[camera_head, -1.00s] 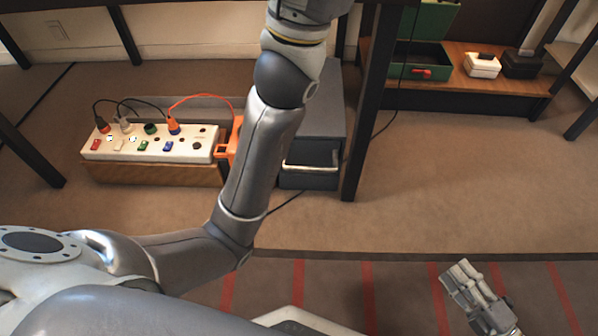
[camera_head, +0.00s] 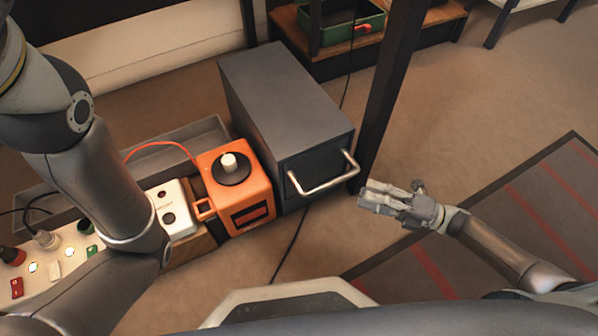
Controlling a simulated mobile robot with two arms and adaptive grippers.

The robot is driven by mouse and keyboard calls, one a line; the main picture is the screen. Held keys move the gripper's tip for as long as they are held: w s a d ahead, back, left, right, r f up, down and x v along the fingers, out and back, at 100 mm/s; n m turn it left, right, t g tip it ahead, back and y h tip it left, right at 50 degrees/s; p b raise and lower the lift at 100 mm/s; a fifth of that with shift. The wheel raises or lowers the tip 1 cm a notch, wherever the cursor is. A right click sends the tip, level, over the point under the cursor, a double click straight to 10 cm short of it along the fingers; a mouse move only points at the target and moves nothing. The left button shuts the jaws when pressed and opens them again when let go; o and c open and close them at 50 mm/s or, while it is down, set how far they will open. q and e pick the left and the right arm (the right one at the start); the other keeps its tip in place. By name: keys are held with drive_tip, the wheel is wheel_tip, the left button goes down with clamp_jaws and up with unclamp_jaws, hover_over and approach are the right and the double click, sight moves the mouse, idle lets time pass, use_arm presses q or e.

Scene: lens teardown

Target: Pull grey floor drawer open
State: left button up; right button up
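The grey floor drawer unit (camera_head: 290,105) is a dark grey box on the carpet, right of an orange device. Its front faces toward me and right, with a pale metal bar handle (camera_head: 325,181) across it. The drawer front looks flush with the cabinet. My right gripper (camera_head: 364,197) is low in front of the drawer, just right of the handle, fingers pointing left. It appears apart from the handle, and I cannot tell whether its fingers are open. My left arm comes in at the left; its gripper is out of view.
An orange device (camera_head: 237,190) with a black-and-white knob stands close left of the drawer. A dark table leg (camera_head: 385,95) rises right of the drawer. Carpet before the drawer is clear except for a black cable (camera_head: 291,245).

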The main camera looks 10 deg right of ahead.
sight(331, 181)
drive_tip(key=b+x, duration=0.3)
drive_tip(key=x, duration=0.6)
drive_tip(key=shift+a+f, duration=0.1)
drive_tip(key=shift+f, duration=0.05)
drive_tip(key=shift+w+a, duration=0.35)
drive_tip(key=shift+a, duration=0.3)
drive_tip(key=shift+c, duration=0.4)
clamp_jaws()
